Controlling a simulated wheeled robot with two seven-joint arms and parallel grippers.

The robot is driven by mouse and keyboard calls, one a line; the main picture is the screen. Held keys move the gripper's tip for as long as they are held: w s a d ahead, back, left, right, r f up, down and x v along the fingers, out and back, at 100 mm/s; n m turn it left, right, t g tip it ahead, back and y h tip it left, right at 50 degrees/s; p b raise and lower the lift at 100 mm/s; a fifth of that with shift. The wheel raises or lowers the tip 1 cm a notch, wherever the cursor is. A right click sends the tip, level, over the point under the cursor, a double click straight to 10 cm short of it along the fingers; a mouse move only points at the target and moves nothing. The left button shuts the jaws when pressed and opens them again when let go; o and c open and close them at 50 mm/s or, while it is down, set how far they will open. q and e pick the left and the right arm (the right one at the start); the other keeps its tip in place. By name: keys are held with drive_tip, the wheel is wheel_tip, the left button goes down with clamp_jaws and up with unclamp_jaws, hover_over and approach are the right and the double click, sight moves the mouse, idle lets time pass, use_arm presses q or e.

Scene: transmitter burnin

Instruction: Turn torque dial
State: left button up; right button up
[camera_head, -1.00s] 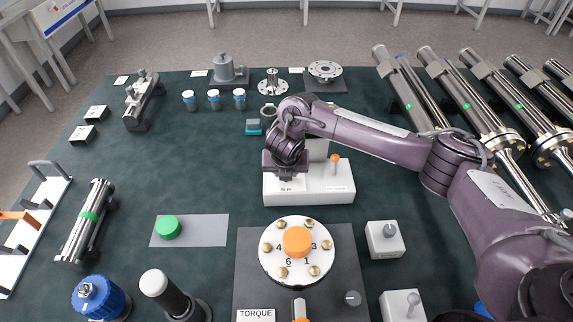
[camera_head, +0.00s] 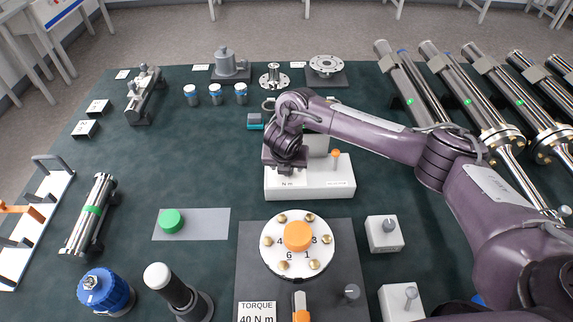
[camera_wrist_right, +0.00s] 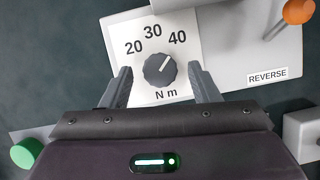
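The torque dial (camera_wrist_right: 160,70) is a dark grey knob on a white panel marked 20, 30, 40 and N m, seen in the right wrist view. Its pointer line is tilted up and to the right, between 30 and 40. My right gripper (camera_wrist_right: 164,84) is open, with one finger on each side of the dial and visible gaps between them. In the head view my right gripper (camera_head: 285,168) is over the left part of the white box (camera_head: 310,190), and my wrist hides the dial. A torque card (camera_head: 257,312) at the front reads 40 N m. My left gripper is not in view.
An orange-topped lever (camera_wrist_right: 297,12) stands on the box's right part, by a REVERSE label (camera_wrist_right: 267,76). In front is a round numbered plate with an orange centre (camera_head: 298,236). A grey-knobbed box (camera_head: 385,234) stands to its right.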

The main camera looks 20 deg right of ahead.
drive_tip(key=p+v, duration=0.2)
drive_tip(key=v, duration=0.5)
drive_tip(key=shift+s+r+p, duration=0.15)
drive_tip(key=shift+r+p, duration=0.2)
drive_tip(key=shift+p, duration=0.05)
